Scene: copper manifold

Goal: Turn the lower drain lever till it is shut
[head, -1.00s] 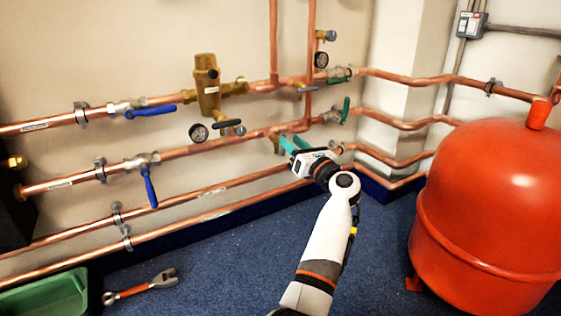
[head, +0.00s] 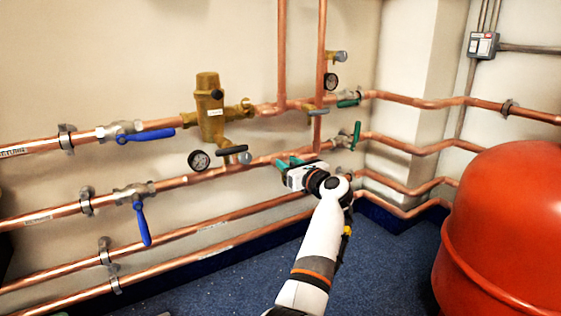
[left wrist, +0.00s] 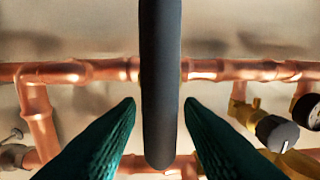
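My left gripper (head: 287,161) is at the middle copper pipe, with its teal fingers pointing to the wall. In the left wrist view, a dark grey lever handle (left wrist: 160,85) stands upright in the picture between the teal fingers (left wrist: 160,105). The fingers are open, with a gap on each side of the handle. This fits the lower drain lever, but in the head view the gripper covers that spot. My right gripper is not in view.
A pressure gauge (head: 199,160) and a dark lever (head: 232,150) are left of the gripper. A green lever (head: 356,135) is close on the right. A red tank (head: 505,235) stands at right. Blue floor (head: 385,270) is clear between.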

